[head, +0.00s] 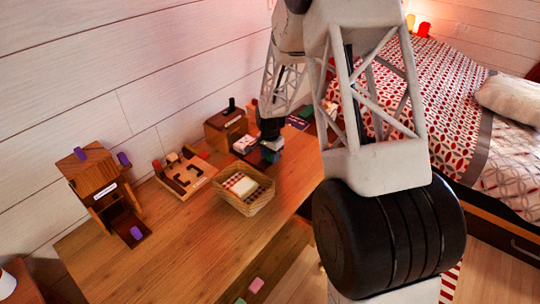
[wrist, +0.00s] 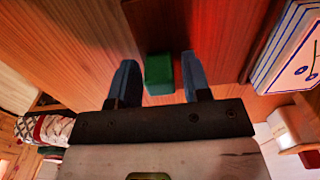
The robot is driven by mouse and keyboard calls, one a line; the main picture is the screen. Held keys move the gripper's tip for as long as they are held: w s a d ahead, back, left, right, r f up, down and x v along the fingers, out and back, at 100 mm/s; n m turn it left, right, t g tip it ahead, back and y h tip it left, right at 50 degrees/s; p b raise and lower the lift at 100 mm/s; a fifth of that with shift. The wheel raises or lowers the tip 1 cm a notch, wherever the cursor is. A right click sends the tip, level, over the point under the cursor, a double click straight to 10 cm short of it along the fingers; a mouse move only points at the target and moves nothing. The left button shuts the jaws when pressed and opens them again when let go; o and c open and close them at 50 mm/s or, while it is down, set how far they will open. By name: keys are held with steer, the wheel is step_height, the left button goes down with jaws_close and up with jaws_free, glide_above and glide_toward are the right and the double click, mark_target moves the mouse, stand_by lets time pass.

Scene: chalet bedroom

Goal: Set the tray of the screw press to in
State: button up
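A wooden device with a white label too small to read stands at the left end of the table in the head view; it looks like the screw press (head: 92,172). It has purple knobs at its top and side. A dark tray-like board (head: 127,224) with a purple knob (head: 136,233) sticks out at its lower front. My gripper (head: 268,154) is far to the right of it, low over the table's far part. In the wrist view my gripper (wrist: 162,82) is open, its blue fingers on either side of a green block (wrist: 158,72), with gaps showing.
On the table (head: 165,262) are a slotted wooden board (head: 184,176), a woven basket (head: 246,206) and a brown box with a black handle (head: 226,130). White-and-blue books (wrist: 290,50) lie right of my gripper in the wrist view. The table's front left is clear.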

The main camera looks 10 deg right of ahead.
mark_target(250, 143)
jaws_close()
steer(key=w+a, duration=0.7)
steer(key=shift+w+a+r, duration=0.1)
steer(key=shift+w+a, duration=0.15)
steer(key=shift+w, duration=0.05)
steer(key=shift+c, duration=0.3)
jaws_free()
steer(key=shift+o, duration=1.4)
steer(key=shift+r, duration=3.85)
